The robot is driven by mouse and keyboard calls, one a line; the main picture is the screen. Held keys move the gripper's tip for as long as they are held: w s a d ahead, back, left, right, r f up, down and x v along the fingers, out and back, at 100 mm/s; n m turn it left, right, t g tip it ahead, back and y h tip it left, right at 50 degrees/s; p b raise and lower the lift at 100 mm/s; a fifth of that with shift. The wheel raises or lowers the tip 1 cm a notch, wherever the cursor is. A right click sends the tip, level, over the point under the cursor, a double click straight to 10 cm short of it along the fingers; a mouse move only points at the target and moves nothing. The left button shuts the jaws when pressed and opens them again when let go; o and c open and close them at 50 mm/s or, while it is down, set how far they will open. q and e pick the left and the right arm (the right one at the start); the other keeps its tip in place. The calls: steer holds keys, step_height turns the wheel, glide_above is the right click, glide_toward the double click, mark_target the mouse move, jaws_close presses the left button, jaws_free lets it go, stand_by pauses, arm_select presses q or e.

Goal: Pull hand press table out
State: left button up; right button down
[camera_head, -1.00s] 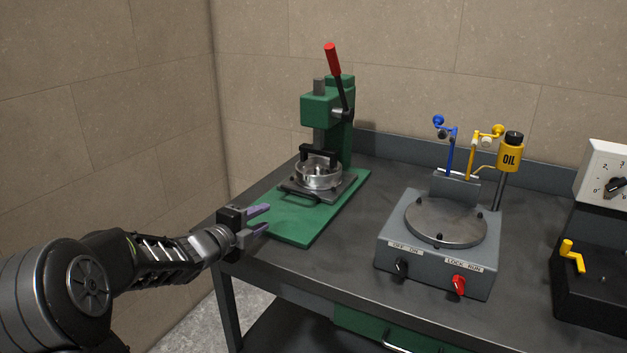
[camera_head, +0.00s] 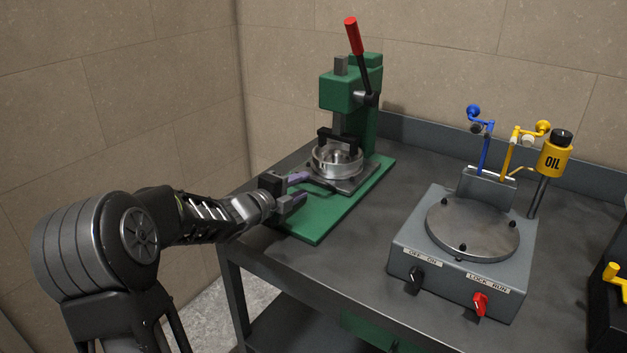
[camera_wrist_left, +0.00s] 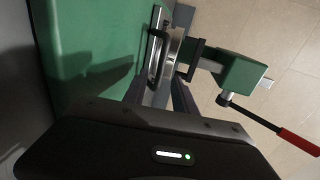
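The green hand press (camera_head: 352,92) stands at the back left of the workbench on a green base plate (camera_head: 310,222). Its table, a grey sliding plate (camera_head: 357,184), lies under the press head and carries a round metal ring (camera_head: 337,162). A dark handle on the table's front edge is partly hidden by my gripper in the head view; the handle (camera_wrist_left: 156,58) also shows in the left wrist view. My left gripper (camera_head: 303,188) is open, its purple fingers just in front of the handle, apart from the ring. Contact with the handle cannot be told. My right gripper is not in view.
The press lever with its red grip (camera_head: 353,36) rises above. A grey machine with a round disc (camera_head: 472,229) stands to the right, with a yellow oil cup (camera_head: 555,153) behind it. A wall is close on the left. The bench between press and machine is clear.

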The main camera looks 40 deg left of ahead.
mark_target(312, 181)
arm_select(q)
steer(key=x, duration=0.6)
steer(key=shift+w, duration=0.1)
jaws_close()
steer(key=shift+f, duration=0.1)
stand_by(1.2)
